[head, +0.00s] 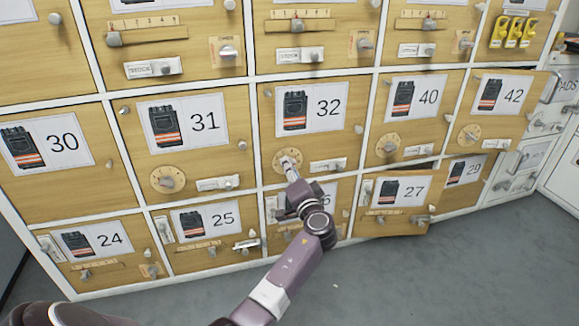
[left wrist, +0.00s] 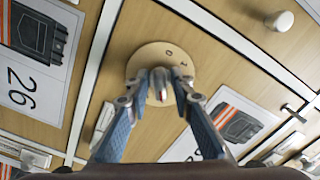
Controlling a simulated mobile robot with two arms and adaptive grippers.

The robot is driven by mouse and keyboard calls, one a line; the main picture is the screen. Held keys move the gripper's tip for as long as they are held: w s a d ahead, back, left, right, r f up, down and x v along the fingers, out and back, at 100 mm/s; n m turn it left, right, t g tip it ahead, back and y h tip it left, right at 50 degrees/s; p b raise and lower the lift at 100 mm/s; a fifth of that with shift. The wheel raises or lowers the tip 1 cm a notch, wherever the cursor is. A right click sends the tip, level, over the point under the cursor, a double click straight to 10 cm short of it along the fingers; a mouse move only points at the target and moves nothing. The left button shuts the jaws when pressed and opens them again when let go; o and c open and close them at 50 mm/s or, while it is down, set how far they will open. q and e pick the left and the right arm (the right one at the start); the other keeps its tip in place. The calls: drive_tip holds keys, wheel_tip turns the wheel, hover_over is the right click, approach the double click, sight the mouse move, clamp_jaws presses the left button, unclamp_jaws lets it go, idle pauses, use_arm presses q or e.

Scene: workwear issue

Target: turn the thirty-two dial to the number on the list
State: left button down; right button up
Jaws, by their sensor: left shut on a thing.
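The thirty-two door (head: 350,92) carries a card with the number 32 and a pants picture. Its round wooden dial (head: 281,154) sits at the door's lower left. The same dial shows in the left wrist view (left wrist: 146,60), with small figures at its rim, too small to read surely. My left gripper (head: 289,167) reaches up to the dial from below. In the left wrist view its two fingers (left wrist: 159,84) are closed on the dial's grey knob (left wrist: 158,92), hiding part of it. No list is readable here. My right gripper is out of view.
Similar dials sit on doors 31 (head: 157,180), 40 (head: 381,145) and 42 (head: 460,138). The door of 27 (head: 385,223) stands ajar to the right of my left arm. Door 26 (left wrist: 72,95) lies just below thirty-two. Grey floor (head: 440,285) is clear in front.

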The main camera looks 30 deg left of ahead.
use_arm(q)
drive_tip(key=shift+f, duration=0.1)
idle(0.3)
drive_tip(key=c, duration=2)
unclamp_jaws()
drive_tip(key=v, duration=1.2)
